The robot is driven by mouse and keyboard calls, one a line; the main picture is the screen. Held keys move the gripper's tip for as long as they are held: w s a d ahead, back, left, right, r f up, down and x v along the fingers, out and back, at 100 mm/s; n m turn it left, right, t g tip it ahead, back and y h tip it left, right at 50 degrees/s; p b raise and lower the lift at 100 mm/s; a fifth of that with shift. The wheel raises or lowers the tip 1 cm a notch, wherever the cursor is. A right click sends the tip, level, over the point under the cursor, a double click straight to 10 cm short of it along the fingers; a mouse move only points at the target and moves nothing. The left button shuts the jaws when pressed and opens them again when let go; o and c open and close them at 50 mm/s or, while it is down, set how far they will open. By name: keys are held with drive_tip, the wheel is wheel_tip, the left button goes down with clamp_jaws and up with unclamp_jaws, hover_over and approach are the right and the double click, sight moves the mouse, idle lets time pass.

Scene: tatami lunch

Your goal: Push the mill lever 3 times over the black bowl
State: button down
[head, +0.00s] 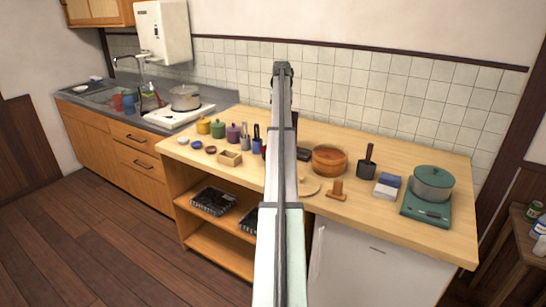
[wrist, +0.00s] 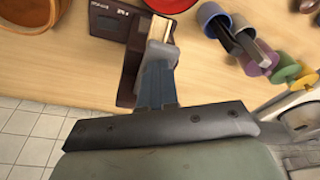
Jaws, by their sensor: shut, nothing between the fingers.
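My gripper (wrist: 160,52) is shut and empty in the wrist view, its fingers above the counter beside a dark boxy device (wrist: 106,24) with small pale labels. A pale wooden strip shows just past the fingertips. I cannot tell whether this device is the mill, or whether the fingers touch it. In the head view my arm covers the middle of the counter and hides the gripper; a dark object (head: 303,154) shows just right of the arm. No black bowl can be clearly made out in either view.
A wooden tub (head: 329,160) stands right of the arm, with a dark holder (head: 366,168) and a green pot (head: 433,182) farther right. Several small jars and bowls stand left of the arm. The tiled wall (head: 400,105) bounds the counter's back. Dark trays (head: 213,201) lie on the shelf.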

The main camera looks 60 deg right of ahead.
drive_tip(key=shift+a+x, duration=0.2)
drive_tip(key=shift+x, duration=1.05)
drive_tip(key=shift+s, duration=0.15)
drive_tip(key=shift+w+d+v, duration=0.1)
drive_tip(key=shift+d+v, duration=0.05)
drive_tip(key=shift+v, duration=0.8)
drive_tip(key=shift+w+d+v, duration=0.1)
drive_tip(key=shift+d+v, duration=0.1)
drive_tip(key=shift+v, duration=0.8)
drive_tip(key=shift+f, duration=0.15)
drive_tip(key=shift+a+x, duration=0.15)
drive_tip(key=shift+x, duration=0.75)
drive_tip(key=shift+a+x, duration=0.15)
drive_tip(key=shift+x, duration=0.75)
drive_tip(key=shift+s, duration=0.15)
drive_tip(key=shift+w+d+v, duration=0.1)
drive_tip(key=shift+d+v, duration=0.05)
drive_tip(key=shift+v, duration=0.8)
drive_tip(key=shift+w+d+v, duration=0.1)
drive_tip(key=shift+d+v, duration=0.1)
drive_tip(key=shift+v, duration=0.8)
